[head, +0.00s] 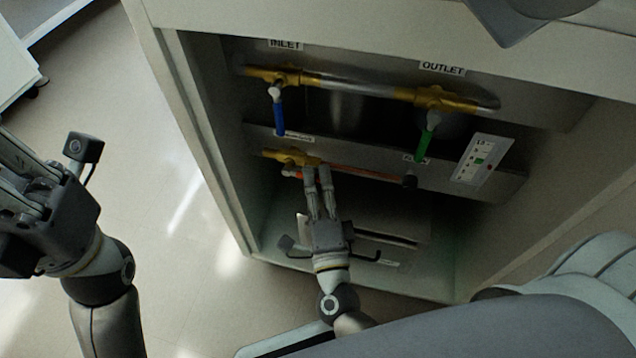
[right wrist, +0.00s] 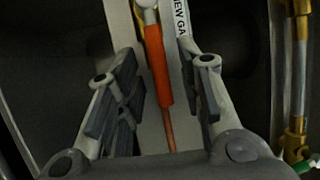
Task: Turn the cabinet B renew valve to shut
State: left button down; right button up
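The renew valve shows as a brass body (head: 285,156) on the lower rail inside the cabinet, in the head view. Its orange handle (right wrist: 155,65) is clear in the right wrist view, running lengthwise from a pale pivot (right wrist: 147,8). A white label reading "NEW GA" (right wrist: 182,22), cut off, lies beside it. My right gripper (head: 317,171) reaches up to the handle; in the right wrist view its open fingers (right wrist: 156,75) stand on either side of the handle, with gaps. My left gripper (head: 45,205) is outside the cabinet at the left; its fingertips are out of frame.
Above are the inlet valve with a blue handle (head: 279,117) and the outlet valve with a green handle (head: 423,144). A white panel (head: 483,159) is at the right of the rail. The cabinet's left side wall (head: 205,140) borders the opening. Open floor (head: 150,130) lies left of it.

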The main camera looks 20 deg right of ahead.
grip_shut()
dwell(0.4)
